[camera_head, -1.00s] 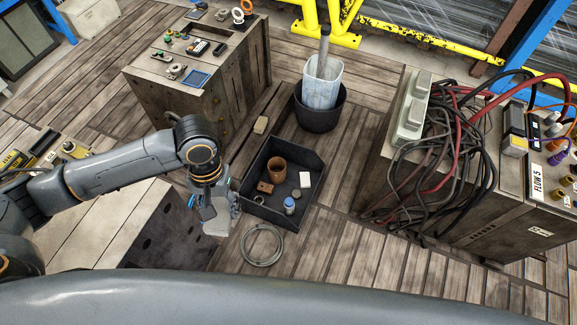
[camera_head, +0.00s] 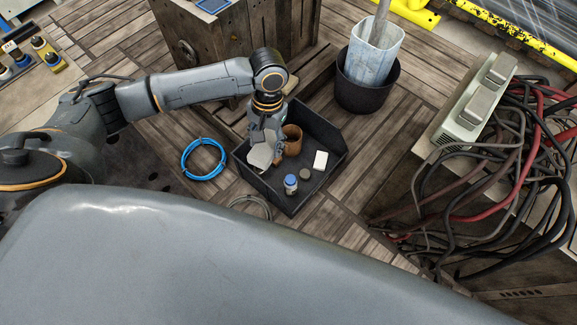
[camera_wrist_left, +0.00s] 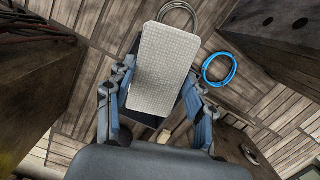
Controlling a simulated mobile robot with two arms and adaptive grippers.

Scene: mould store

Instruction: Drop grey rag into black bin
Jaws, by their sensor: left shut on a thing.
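The grey rag (camera_head: 261,155) is a flat, pale grey, stiff-looking piece held in my left gripper (camera_head: 266,136). In the left wrist view the rag (camera_wrist_left: 164,65) spans between the fingers, which grip it from both sides. The black bin (camera_head: 262,193) is an open, low-walled box on the wooden floor. The rag hangs over the left part of the bin, and I cannot tell how high above it. In the left wrist view the rag hides most of the bin. My right gripper is not in view.
In the bin are a brown cup (camera_head: 292,141), a blue-capped jar (camera_head: 290,183), a white block (camera_head: 320,160) and a small round piece. A blue coil (camera_head: 204,159) lies left. A dark round tub (camera_head: 365,94) stands behind right. Cables (camera_head: 480,185) hang at right.

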